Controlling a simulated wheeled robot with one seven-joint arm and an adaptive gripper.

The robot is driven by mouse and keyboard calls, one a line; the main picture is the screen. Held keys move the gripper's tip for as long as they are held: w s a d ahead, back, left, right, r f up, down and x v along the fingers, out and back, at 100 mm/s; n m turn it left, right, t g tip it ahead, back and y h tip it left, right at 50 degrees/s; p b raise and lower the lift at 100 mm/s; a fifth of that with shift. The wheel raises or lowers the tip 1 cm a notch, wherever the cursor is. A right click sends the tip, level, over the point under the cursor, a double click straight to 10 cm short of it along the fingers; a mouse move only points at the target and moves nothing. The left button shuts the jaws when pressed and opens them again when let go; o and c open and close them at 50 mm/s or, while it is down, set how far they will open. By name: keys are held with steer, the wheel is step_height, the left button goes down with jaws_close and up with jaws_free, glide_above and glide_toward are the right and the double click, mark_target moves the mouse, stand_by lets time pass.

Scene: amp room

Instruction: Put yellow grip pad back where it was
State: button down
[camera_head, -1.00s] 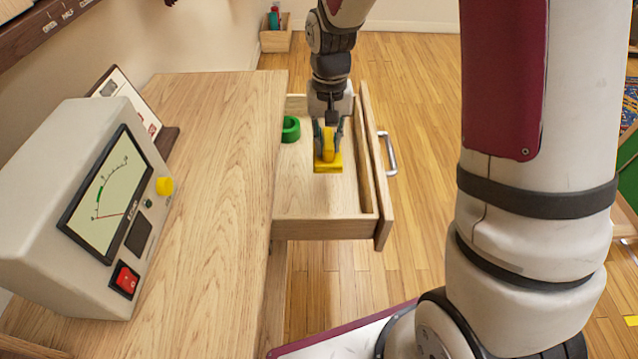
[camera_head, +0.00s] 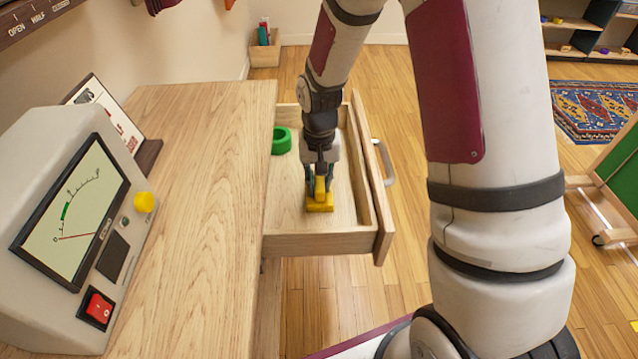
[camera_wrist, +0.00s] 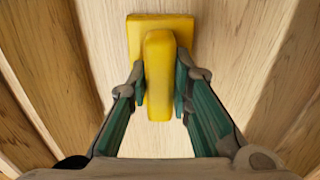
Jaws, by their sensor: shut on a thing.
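The yellow grip pad (camera_head: 320,207) has a flat base and a raised handle. My gripper (camera_head: 319,184) is shut on its handle, inside the open wooden drawer (camera_head: 300,244). In the wrist view my gripper (camera_wrist: 158,88) has one finger on each side of the handle of the yellow grip pad (camera_wrist: 159,60). The pad's base is at or very near the drawer floor; I cannot tell whether it touches.
A meter box (camera_head: 75,225) with a yellow knob and red switch sits on the wooden desk (camera_head: 200,190).

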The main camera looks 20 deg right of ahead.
mark_target(320, 181)
steer(key=c, duration=1.4)
jaws_free()
steer(key=shift+f, duration=0.1)
steer(key=shift+c, duration=0.2)
steer(key=s+r+p, duration=0.2)
steer(key=s+r, duration=0.2)
steer(key=r, duration=0.7)
steer(key=s+r+p, duration=0.1)
steer(key=s+r, duration=0.2)
steer(key=r, duration=0.7)
steer(key=s+r+n, duration=0.1)
steer(key=s+r, duration=0.2)
steer(key=s, duration=0.9)
steer(key=s+r+n+t, duration=0.1)
steer(key=s+r, duration=0.3)
steer(key=s, duration=0.9)
steer(key=shift+d+n, duration=0.25)
steer(key=shift+n, duration=0.45)
